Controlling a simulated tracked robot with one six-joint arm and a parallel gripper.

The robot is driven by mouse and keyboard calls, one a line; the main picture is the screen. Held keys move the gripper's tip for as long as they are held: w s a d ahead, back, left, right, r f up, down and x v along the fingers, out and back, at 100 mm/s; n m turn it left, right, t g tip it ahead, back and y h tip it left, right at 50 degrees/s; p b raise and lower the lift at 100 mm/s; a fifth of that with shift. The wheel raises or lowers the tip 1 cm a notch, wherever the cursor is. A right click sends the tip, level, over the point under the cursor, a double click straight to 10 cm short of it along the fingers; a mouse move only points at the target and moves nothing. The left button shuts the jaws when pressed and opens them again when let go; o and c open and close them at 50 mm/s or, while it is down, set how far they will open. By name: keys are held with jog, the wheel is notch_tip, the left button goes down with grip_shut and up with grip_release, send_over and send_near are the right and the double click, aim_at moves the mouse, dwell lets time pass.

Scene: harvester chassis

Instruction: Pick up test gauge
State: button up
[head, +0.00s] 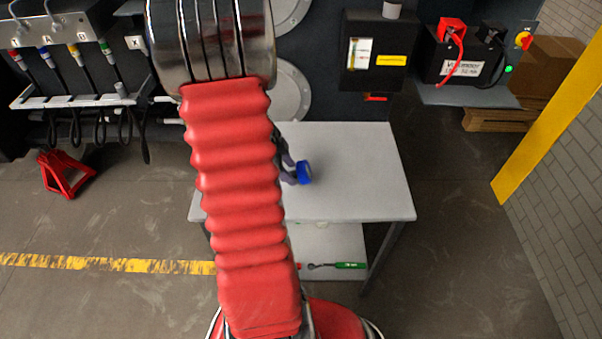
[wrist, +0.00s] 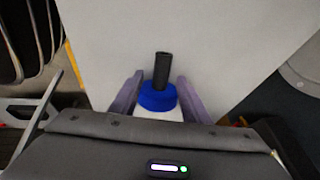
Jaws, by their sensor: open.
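The test gauge shows in the wrist view as a round blue body (wrist: 157,98) with a black stem pointing away from me. In the head view its blue part (head: 304,172) is over the light grey table (head: 360,190). My gripper (wrist: 157,92) is open, with one purple-grey finger on each side of the gauge. A small gap shows between the gauge and the fingers. In the head view my gripper (head: 291,168) is mostly hidden behind my red arm. I cannot tell whether the fingers touch the table.
A lower shelf holds a green-handled tool (head: 350,265). A black box with a yellow label (head: 376,52) and a battery unit (head: 465,55) are behind the table. A hose rack (head: 75,95) is at left, a red stand (head: 65,175) on the floor. The table's right side is clear.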

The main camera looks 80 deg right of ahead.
jog(key=shift+x, duration=0.9)
grip_shut()
